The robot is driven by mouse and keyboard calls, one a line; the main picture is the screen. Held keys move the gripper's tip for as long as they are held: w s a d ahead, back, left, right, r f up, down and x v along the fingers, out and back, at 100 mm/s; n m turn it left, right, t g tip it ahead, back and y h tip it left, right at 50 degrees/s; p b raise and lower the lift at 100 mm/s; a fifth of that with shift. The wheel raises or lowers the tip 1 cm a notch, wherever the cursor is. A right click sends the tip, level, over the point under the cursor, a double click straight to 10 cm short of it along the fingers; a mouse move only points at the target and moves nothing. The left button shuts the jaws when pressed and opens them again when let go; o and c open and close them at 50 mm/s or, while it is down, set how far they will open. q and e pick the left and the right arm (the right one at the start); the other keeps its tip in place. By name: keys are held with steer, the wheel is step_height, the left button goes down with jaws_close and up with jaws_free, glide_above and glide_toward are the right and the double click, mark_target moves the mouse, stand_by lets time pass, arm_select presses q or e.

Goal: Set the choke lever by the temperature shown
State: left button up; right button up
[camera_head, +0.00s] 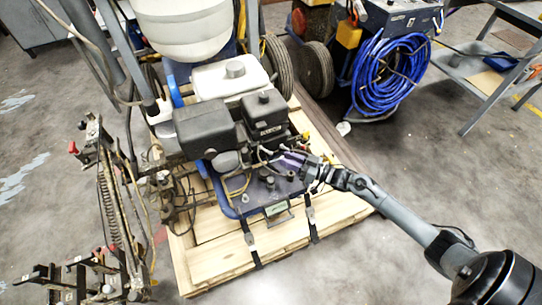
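The line striper's engine (232,120), with a black air-filter box and a white tank, sits on a blue frame on a wooden pallet. My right gripper (287,161) comes in from the lower right. Its fingertips, which look purple, are at the front right side of the engine, just below the black box. I cannot tell whether they are open or shut, or whether they touch anything. The choke lever is too small or hidden behind the gripper to make out. A small display (277,209) with a greenish face is at the blue frame's front edge; its reading is not legible. My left gripper is not in view.
Black straps run over the pallet (215,262) at the front. A coiled blue hose (388,76) hangs on a machine behind right. A metal shelf (490,75) stands far right. Levers and cables of the striper (112,210) crowd the left.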

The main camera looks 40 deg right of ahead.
mark_target(271, 152)
steer(key=shift+b+x, duration=1.6)
steer(key=shift+x, duration=2.1)
jaws_close()
